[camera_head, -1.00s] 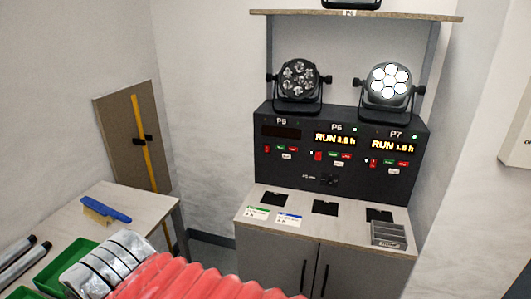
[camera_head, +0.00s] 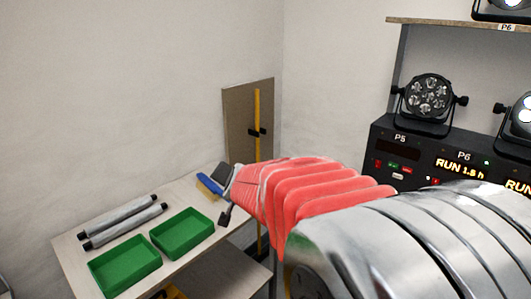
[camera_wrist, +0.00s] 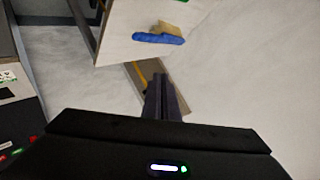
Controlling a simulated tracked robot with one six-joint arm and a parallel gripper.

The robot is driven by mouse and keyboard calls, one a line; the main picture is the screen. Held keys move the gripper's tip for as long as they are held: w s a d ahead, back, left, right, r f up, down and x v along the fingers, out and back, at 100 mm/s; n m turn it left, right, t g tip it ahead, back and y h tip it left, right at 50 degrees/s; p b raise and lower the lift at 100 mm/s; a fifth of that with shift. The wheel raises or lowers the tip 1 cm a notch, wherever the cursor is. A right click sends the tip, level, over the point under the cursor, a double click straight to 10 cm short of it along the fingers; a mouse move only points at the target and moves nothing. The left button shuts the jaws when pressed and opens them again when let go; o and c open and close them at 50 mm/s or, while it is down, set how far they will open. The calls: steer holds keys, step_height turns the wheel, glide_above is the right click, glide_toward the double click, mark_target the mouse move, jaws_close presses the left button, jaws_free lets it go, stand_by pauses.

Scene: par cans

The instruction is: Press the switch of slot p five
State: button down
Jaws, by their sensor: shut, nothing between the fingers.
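The P5 slot (camera_head: 397,151) is at the left end of the black panel, at the right of the head view. Its display is dark. A small red switch (camera_head: 378,164) sits at the slot's left, beside green and red buttons and a white one. The P5 lamp (camera_head: 428,97) above it is unlit. My gripper's dark fingers (camera_wrist: 161,80) are together and empty in the wrist view. They point toward the wall and side table, away from the panel. In the head view my red-sleeved arm reaches left, in front of the panel.
The side table (camera_head: 75,252) holds two green trays (camera_head: 183,233), two grey tubes (camera_head: 122,214) and a blue brush (camera_head: 208,185). A brown board (camera_head: 238,125) with a yellow strip leans at the wall. The P6 slot (camera_head: 462,164) shows RUN 1.8 h.

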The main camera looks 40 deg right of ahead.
mark_target(380, 161)
steer(key=d+f+m+h, duration=0.2)
steer(key=d+m+h, duration=0.25)
steer(key=d, duration=0.85)
steer(key=d+f+m+h, duration=0.25)
steer(key=d+m, duration=0.35)
steer(key=d, duration=0.7)
steer(key=s+d+f+m+g+h, duration=0.4)
steer(key=s+d+m, duration=0.1)
steer(key=s+d, duration=0.3)
steer(key=s+d+f+m+g+h, duration=0.3)
steer(key=s+d, duration=0.5)
steer(key=d, duration=0.3)
steer(key=shift+s+f+m+g+h, duration=0.4)
steer(key=shift+f+m, duration=0.05)
steer(key=shift+m, duration=0.7)
steer(key=shift+d, duration=0.15)
steer(key=x, duration=1.4)
steer(key=shift+w, duration=0.15)
